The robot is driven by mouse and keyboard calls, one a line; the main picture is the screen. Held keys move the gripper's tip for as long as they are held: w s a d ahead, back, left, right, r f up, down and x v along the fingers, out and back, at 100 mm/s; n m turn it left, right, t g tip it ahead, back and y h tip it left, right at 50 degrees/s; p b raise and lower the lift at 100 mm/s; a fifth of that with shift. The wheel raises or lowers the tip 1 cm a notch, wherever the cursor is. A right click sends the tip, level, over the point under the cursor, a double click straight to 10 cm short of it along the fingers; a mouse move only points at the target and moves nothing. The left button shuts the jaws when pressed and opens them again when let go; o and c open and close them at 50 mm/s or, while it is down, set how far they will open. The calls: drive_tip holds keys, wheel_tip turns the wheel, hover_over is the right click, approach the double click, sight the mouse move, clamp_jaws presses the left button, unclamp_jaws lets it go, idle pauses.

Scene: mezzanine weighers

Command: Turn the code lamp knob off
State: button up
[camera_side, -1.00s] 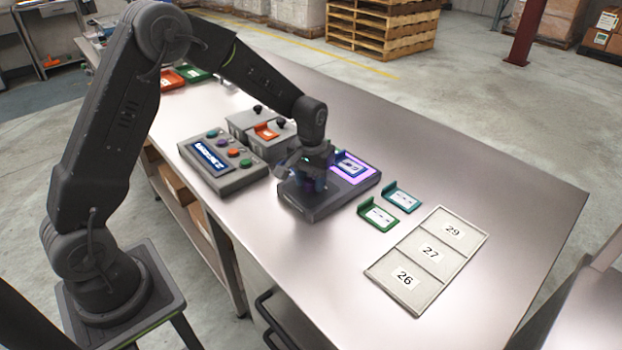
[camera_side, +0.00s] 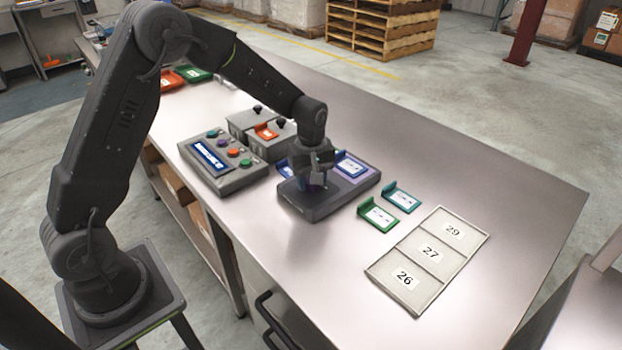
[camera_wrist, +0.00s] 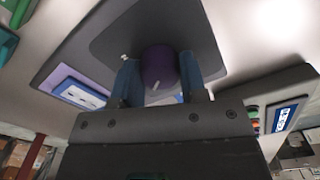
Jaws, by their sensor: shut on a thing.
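The code lamp is a dark grey box (camera_side: 320,208) on the bench, with a purple panel at its right end. A blue card holder with a white label (camera_side: 352,167) lies on that panel, which looks dull and unlit. It also shows in the wrist view (camera_wrist: 80,95). My gripper (camera_side: 316,184) points down over the box's left part. In the wrist view the dark purple knob (camera_wrist: 159,66) sits between my two blue fingers (camera_wrist: 160,80), and my gripper is shut on it. A pale pointer mark shows on the knob's near side. In the side view my gripper mostly hides the knob.
A grey console (camera_side: 222,165) with coloured buttons and a display stands left, near grey boxes with black knobs and an orange holder (camera_side: 265,131). Right of the lamp lie green (camera_side: 378,218) and teal (camera_side: 402,198) holders and a tray (camera_side: 427,252) labelled 26, 27, 29.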

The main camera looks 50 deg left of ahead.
drive_tip(key=shift+r+n, duration=0.1)
drive_tip(key=shift+n, duration=0.2)
drive_tip(key=o, duration=0.9)
drive_tip(key=shift+o, duration=0.2)
wheel_tip(320, 180, up, 14)
idle(0.3)
